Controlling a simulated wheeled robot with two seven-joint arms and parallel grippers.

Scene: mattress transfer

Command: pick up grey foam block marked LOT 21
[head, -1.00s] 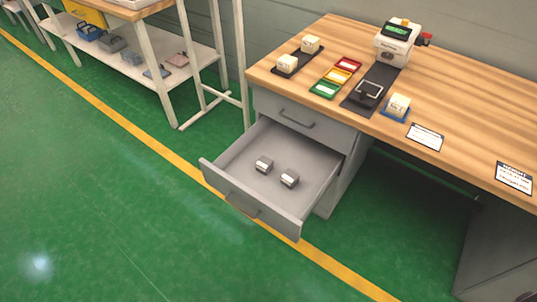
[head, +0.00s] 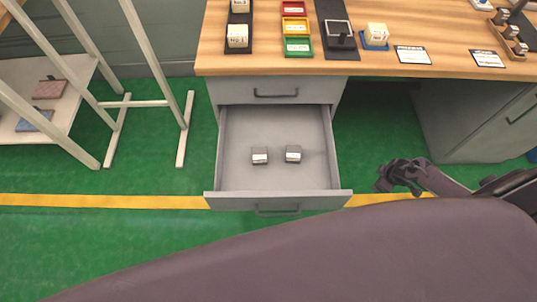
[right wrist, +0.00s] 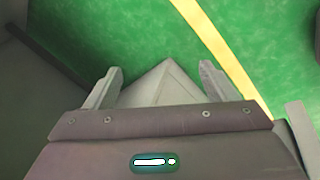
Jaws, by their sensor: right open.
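Two small grey blocks lie apart on the floor of the open drawer (head: 240,180) in the head view, a left block (head: 260,156) and a right block (head: 293,154). Each has a white label too small to read, so I cannot tell which is LOT 21. My right gripper (head: 386,178) is to the right of the drawer's front corner, clear of both blocks. In the right wrist view its two fingers (right wrist: 161,70) are spread apart with nothing held. A pale grey corner shows beyond them; neither block shows there. My left gripper is not in view.
The wooden worktop (head: 375,62) is above the drawer, with coloured trays (head: 295,25), a black stand (head: 340,40) and a cream block on a blue tray (head: 376,36). A white frame (head: 150,100) stands left. Green floor is open between it and the drawer.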

